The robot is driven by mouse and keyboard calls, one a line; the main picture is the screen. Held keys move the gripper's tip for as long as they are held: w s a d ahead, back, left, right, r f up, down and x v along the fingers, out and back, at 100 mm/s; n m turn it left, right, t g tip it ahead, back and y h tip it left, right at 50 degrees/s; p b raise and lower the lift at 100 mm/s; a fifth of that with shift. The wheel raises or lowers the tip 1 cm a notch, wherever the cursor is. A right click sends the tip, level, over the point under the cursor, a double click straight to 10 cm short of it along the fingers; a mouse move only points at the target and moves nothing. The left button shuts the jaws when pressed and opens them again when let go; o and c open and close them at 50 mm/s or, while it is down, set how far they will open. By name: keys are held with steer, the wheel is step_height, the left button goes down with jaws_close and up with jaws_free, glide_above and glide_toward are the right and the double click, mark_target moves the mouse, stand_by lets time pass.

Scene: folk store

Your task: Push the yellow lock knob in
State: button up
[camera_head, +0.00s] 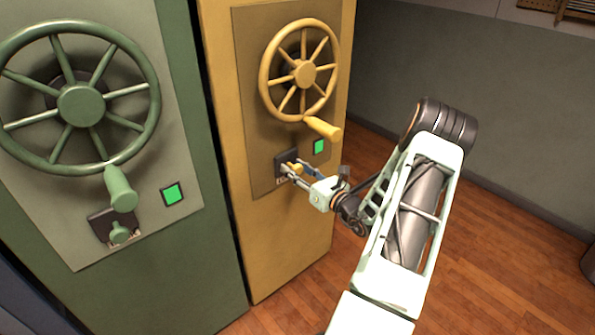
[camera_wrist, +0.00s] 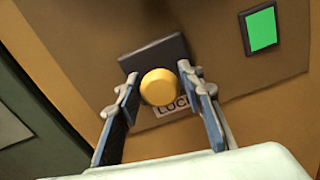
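The yellow lock knob (camera_head: 296,167) sticks out from a dark square plate on the yellow cabinet, below the wheel. In the wrist view the round knob (camera_wrist: 158,87) appears between the two fingers of my gripper (camera_wrist: 157,82). The fingers are apart, one on each side of the knob, with the right finger close to its edge. I cannot tell whether either finger touches it. The dark plate (camera_wrist: 150,55) is behind the knob, and a partly covered "LOCK" label (camera_wrist: 172,109) is below it. In the head view my gripper (camera_head: 288,173) is at the knob and partly overlaps it.
A yellow handwheel (camera_head: 305,74) with a protruding handle (camera_head: 323,128) is above my gripper. A lit green square (camera_head: 319,147) is right of the plate. A green cabinet with its own wheel (camera_head: 81,105) and lock knob (camera_head: 121,233) stands left. Wooden floor is open at right.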

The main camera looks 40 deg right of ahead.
steer(key=shift+o, duration=1)
steer(key=s, duration=1.2)
steer(key=shift+d, duration=0.45)
